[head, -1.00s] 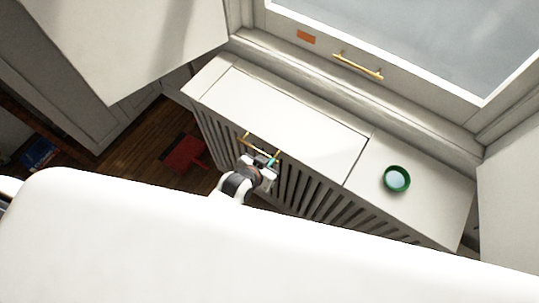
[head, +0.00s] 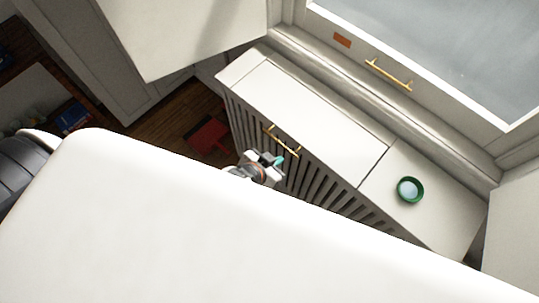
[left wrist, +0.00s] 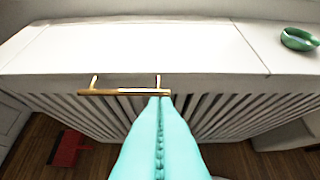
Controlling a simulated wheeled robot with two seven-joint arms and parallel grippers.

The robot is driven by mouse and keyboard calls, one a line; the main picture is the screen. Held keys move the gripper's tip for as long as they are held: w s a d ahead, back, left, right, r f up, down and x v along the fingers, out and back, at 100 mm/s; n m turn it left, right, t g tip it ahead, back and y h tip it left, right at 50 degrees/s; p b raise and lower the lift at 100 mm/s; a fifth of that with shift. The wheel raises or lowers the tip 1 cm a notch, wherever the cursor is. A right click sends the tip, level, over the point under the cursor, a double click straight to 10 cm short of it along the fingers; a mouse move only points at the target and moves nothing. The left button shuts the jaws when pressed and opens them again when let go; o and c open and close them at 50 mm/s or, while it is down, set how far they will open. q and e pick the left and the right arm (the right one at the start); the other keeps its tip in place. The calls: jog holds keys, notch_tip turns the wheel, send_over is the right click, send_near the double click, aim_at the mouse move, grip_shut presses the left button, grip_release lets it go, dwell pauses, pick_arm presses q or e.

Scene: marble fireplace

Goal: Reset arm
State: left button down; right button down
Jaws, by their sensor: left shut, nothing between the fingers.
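My left gripper (head: 279,162) shows in the head view just in front of the slatted white cabinet (head: 322,118), near its gold bar handle (head: 282,140). In the left wrist view its teal fingers (left wrist: 160,135) are pressed together with nothing between them. Their tips appear just below the right end of the handle (left wrist: 125,92); I cannot tell whether they touch it. Much of the left arm is hidden behind the large white surface in the foreground. My right gripper is not in view.
A green bowl (head: 410,190) sits on the right part of the cabinet top. The window above has a gold handle (head: 388,74). A red dustpan-like object (head: 207,134) lies on the wooden floor left of the cabinet. A blue item (head: 72,117) is at the far left.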

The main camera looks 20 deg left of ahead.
pick_arm(q)
jog(key=s+a+f+g+y+b, duration=0.1)
jog(key=s+a+f, duration=0.1)
jog(key=s+f, duration=0.35)
jog(key=s+a+f+g, duration=0.2)
jog(key=f, duration=0.6)
jog(key=s+a+f+g+y+b, duration=0.1)
jog(key=s+a+f, duration=0.1)
jog(key=s+f, duration=0.35)
jog(key=s+a+f+g, duration=0.2)
jog(key=s+f, duration=0.5)
jog(key=s, duration=0.1)
jog(key=s+a+f+n+g+y, duration=0.1)
jog(key=s+a+f+g, duration=0.1)
jog(key=s+f, duration=0.6)
jog(key=shift+s+a+n+b, duration=0.15)
jog(key=shift+a+n+b, duration=0.2)
jog(key=shift+a, duration=0.5)
